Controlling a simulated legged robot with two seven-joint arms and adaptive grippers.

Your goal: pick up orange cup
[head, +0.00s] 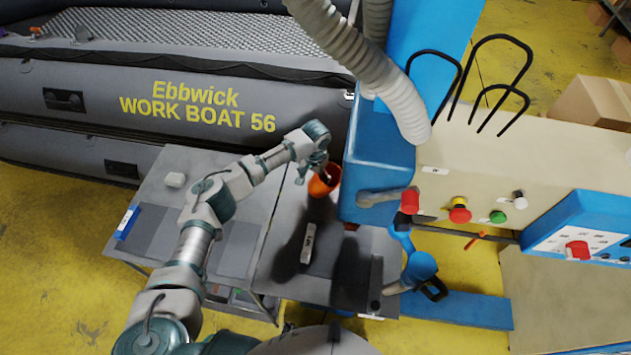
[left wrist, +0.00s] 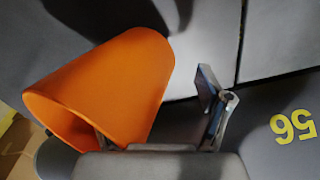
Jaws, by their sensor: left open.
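The orange cup (head: 328,183) stands on the dark right part of the table, close to the blue machine. My left gripper (head: 314,176) is at the cup's left side and overlaps it in the head view. In the left wrist view the orange cup (left wrist: 118,82) looks large and slanted, its rim toward the lower left. One finger shows to the right of the cup, apart from it. The other finger is mostly hidden at the cup's lower edge; I cannot tell whether it touches. The left gripper is open. My right gripper is not in view.
The blue machine (head: 375,175) and hose (head: 375,75) rise right of the cup. An inflatable boat (head: 300,115) lies behind.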

